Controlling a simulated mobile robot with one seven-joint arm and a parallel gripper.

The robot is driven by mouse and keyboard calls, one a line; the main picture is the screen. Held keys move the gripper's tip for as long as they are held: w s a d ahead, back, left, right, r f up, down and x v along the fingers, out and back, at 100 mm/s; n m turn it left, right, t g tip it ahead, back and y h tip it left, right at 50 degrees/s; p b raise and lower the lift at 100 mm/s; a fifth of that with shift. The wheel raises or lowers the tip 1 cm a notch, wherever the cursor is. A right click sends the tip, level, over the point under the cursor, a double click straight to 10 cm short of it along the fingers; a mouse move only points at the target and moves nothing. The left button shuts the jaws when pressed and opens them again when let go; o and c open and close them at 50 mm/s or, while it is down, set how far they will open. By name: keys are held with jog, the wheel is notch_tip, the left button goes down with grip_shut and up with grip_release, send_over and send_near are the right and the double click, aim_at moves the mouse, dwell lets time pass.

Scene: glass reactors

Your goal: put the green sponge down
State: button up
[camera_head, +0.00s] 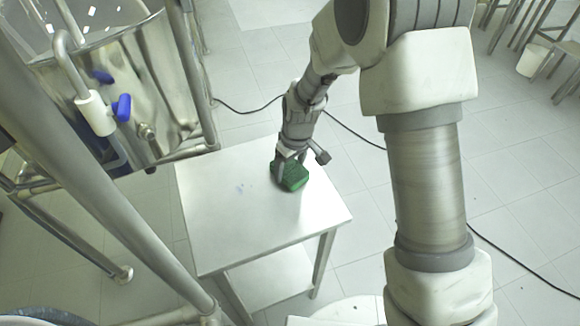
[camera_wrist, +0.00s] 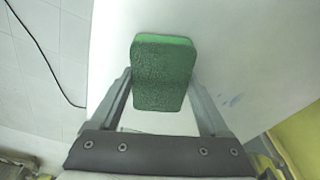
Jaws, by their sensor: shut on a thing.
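The green sponge (camera_head: 291,177) is at my gripper (camera_head: 288,168) over the far right part of the small metal table (camera_head: 225,215). In the wrist view the sponge (camera_wrist: 163,75) sits between the two fingers of my gripper (camera_wrist: 162,85), which is shut on it. The table's pale top (camera_wrist: 240,60) shows behind the sponge in that view. I cannot tell whether the sponge touches the tabletop or is held just above it.
A shiny metal vessel (camera_head: 150,85) with blue-handled valves (camera_head: 122,107) and pipes stands at the left. A thick metal post (camera_head: 100,200) runs past the table's left side. Most of the tabletop is clear. Black cables (camera_head: 350,130) lie on the tiled floor.

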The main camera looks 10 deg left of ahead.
aim_at(295, 172)
jog(key=o, duration=1)
jog(key=shift+f, duration=0.1)
jog(key=shift+o, duration=0.2)
notch_tip(295, 172, up, 12)
jog(key=s+d+p, duration=0.1)
jog(key=p, duration=0.1)
jog(key=s+d+r+m+t, duration=0.2)
jog(key=s+d+r+m, duration=0.25)
jog(key=d+r, duration=0.65)
jog(key=s+d+r+m+t, duration=0.1)
jog(key=s+d+r+m, duration=0.1)
jog(key=s, duration=0.5)
jog(key=s+d+r+m+t+h, duration=0.1)
jog(key=s+d+r+m, duration=0.2)
jog(key=s+d, duration=0.4)
jog(key=shift+s+d+r, duration=0.3)
jog(key=shift+s+r, duration=0.1)
jog(key=shift+r, duration=0.5)
jog(key=shift+d, duration=0.1)
